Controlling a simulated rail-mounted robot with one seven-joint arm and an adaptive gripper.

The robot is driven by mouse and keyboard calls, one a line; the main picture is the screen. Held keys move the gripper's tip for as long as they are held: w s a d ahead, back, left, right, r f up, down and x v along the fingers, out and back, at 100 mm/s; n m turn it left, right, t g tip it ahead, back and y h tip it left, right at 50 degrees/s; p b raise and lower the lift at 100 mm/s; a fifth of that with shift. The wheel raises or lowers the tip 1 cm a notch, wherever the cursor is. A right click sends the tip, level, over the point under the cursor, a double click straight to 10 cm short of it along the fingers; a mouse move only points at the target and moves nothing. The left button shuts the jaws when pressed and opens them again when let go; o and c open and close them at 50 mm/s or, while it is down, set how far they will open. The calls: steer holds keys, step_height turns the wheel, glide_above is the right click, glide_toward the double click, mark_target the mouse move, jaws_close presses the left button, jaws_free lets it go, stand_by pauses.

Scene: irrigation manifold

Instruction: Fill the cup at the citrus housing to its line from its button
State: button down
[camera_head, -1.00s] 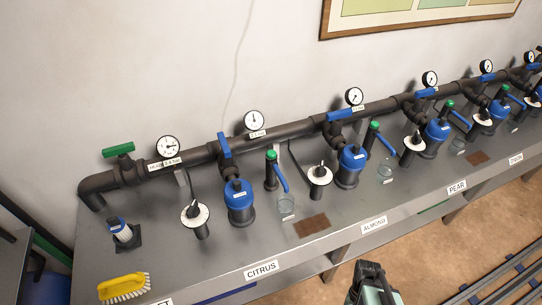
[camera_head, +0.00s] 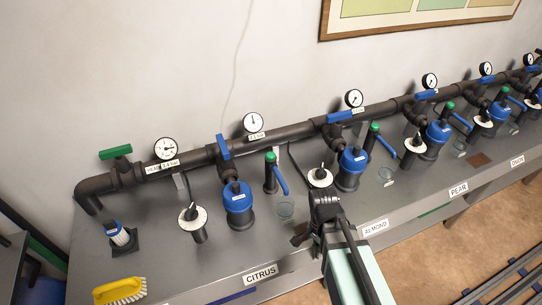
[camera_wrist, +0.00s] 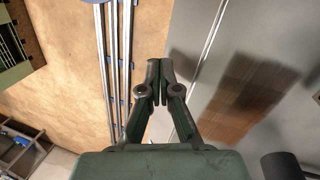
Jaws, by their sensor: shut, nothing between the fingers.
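The citrus housing (camera_head: 238,197) is a blue-capped canister on the bench behind the CITRUS label (camera_head: 260,273). To its right stands a dark post with a green button (camera_head: 270,157) on top and a blue lever sloping down to the right. My gripper (camera_wrist: 160,70) is shut and empty in the wrist view, over the bench's front edge. In the head view its fingers are hard to make out, right of the cup.
A brown mat (camera_wrist: 240,100) lies on the bench beside my gripper. A white disc gauge (camera_head: 320,178) and the almond housing (camera_head: 353,163) stand behind my arm. A dark pipe (camera_head: 285,132) with valves and dials runs along the back. A yellow brush (camera_head: 120,291) lies front left.

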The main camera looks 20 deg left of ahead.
steer(key=a+r+m+t, duration=0.2)
steer(key=a+r+m, duration=0.1)
steer(key=a+r, duration=0.85)
step_height(320, 180, up, 18)
steer(key=m+t+p, duration=0.1)
steer(key=t+p, duration=0.4)
steer(key=t, duration=0.4)
glide_above(271, 157)
steer(key=shift+w+a+r, duration=0.2)
steer(key=shift+a, duration=0.1)
steer(key=shift+f, duration=0.15)
step_height(271, 157, down, 7)
steer(key=shift+f+b, duration=0.15)
steer(key=shift+b, duration=0.8)
steer(key=shift+f+b, duration=0.65)
steer(key=shift+f+b, duration=0.3)
steer(key=shift+b, duration=0.15)
steer(key=shift+s+d+f+b, duration=0.2)
steer(key=shift+f+b, duration=0.1)
steer(key=shift+b, duration=0.15)
